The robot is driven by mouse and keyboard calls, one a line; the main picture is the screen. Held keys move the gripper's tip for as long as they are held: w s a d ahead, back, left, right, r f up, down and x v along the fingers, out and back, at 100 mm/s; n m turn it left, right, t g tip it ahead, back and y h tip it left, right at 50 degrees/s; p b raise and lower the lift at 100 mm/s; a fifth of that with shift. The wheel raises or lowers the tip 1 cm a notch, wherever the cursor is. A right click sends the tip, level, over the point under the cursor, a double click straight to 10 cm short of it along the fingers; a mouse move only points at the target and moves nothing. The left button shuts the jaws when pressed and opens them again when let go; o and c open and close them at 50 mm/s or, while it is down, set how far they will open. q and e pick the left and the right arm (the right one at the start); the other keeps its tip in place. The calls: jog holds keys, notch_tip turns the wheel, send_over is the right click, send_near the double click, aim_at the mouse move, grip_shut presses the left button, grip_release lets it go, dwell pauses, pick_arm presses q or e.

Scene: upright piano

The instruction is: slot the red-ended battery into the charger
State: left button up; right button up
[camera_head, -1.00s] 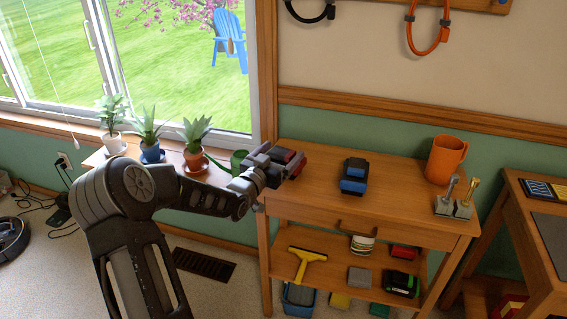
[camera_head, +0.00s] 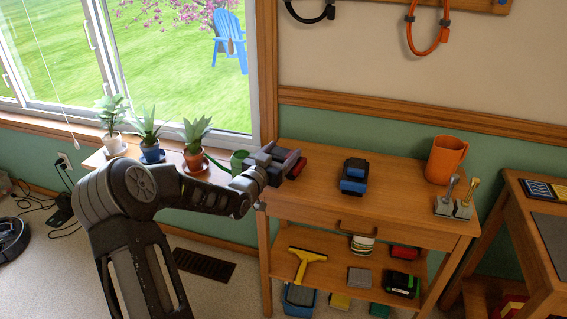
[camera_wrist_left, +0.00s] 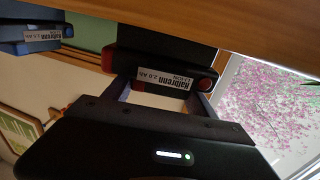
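The red-ended battery (camera_wrist_left: 163,75) is black with red ends and a white label. It shows in the middle of the left wrist view, ahead of my left gripper (camera_wrist_left: 160,84). In the head view its dark red part (camera_head: 292,160) is partly hidden by my left gripper (camera_head: 281,158), at the table's left end. The fingers are apart, with their tips close to the battery's ends; contact is hard to see. A black-and-blue unit (camera_head: 354,176) sits mid-table; its blue-ended labelled battery (camera_wrist_left: 40,42) shows at the wrist view's upper left. I cannot clearly tell which part is the charger.
The wooden table (camera_head: 400,200) has an orange mug (camera_head: 445,158) and small metal stands (camera_head: 453,200) at its right. Clear wood lies around the blue unit. Potted plants (camera_head: 195,140) stand left of my gripper.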

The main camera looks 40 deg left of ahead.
aim_at(282, 151)
pick_arm(q)
jog(key=shift+r, duration=0.1)
grip_shut()
dwell(0.4)
jog(key=shift+r, duration=0.1)
notch_tip(282, 151, up, 10)
jog(key=shift+f+p, duration=0.1)
jog(key=shift+p, duration=0.6)
pick_arm(e)
jog(key=shift+r, duration=0.65)
